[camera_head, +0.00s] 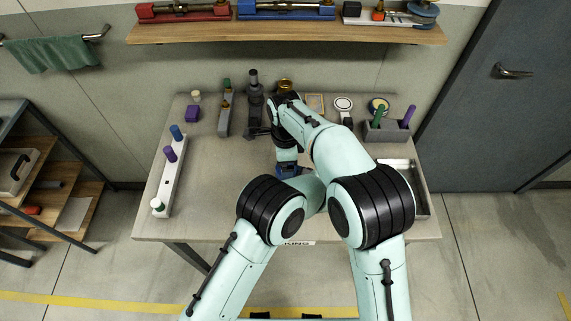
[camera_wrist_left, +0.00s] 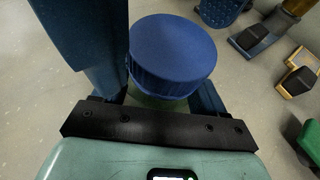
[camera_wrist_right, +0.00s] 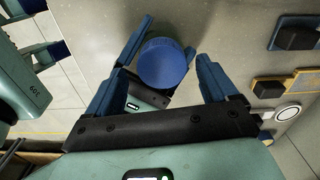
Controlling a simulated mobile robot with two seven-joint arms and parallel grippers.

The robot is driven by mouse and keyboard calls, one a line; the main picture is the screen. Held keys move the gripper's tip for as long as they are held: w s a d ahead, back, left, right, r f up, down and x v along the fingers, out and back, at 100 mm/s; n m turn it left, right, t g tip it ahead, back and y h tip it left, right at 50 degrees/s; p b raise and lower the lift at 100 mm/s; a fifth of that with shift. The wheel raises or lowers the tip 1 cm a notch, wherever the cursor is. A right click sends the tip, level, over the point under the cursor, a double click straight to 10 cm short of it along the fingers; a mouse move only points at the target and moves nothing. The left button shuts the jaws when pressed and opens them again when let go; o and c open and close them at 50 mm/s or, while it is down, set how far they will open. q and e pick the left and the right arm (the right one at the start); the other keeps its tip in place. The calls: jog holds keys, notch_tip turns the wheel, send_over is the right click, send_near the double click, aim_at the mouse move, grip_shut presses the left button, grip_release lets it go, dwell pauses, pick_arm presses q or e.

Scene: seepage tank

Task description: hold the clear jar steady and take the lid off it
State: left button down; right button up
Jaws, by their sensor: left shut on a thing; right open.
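The clear jar's round blue lid (camera_wrist_right: 163,63) sits between the spread fingers of my right gripper (camera_wrist_right: 164,78), which is open, with gaps on both sides of the lid. In the left wrist view the lid (camera_wrist_left: 173,48) is on top of the jar, and only a little of the pale jar body (camera_wrist_left: 150,101) shows under its rim. My left gripper (camera_wrist_left: 162,98) is shut on the jar below the lid. A dark blue finger of my right gripper stands left of the lid there. In the head view my arms hide the jar and lid.
A white rack (camera_head: 173,185) with coloured pegs stands at the table's left. A purple block (camera_head: 192,113) and several small fixtures line the back. A grey holder (camera_head: 386,129) with green and purple handles and a metal tray (camera_head: 420,190) are on the right. The left table middle is clear.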

jog(key=shift+r, duration=1.5)
jog(key=shift+c, duration=0.4)
jog(key=shift+w+d+r+n, duration=0.25)
jog(key=shift+w+r+n, duration=0.35)
jog(key=shift+n, duration=0.4)
jog(key=shift+w+d+r+n+t, duration=0.1)
jog(key=shift+r+n+t, duration=0.2)
jog(key=shift+n, duration=0.6)
jog(key=shift+s+f+n, duration=0.15)
jog(key=shift+s+n, duration=0.05)
jog(key=shift+n, duration=1)
jog(key=n, duration=0.5)
jog(key=shift+s+a, duration=0.25)
jog(key=shift+a, duration=0.05)
jog(key=n, duration=0.5)
jog(key=shift+s+r, duration=0.15)
jog(key=shift+r, duration=0.2)
jog(key=n, duration=0.2)
jog(key=r+n, duration=0.1)
jog(key=n, duration=0.1)
jog(key=shift+n, duration=0.4)
jog(key=shift+f, duration=3.95)
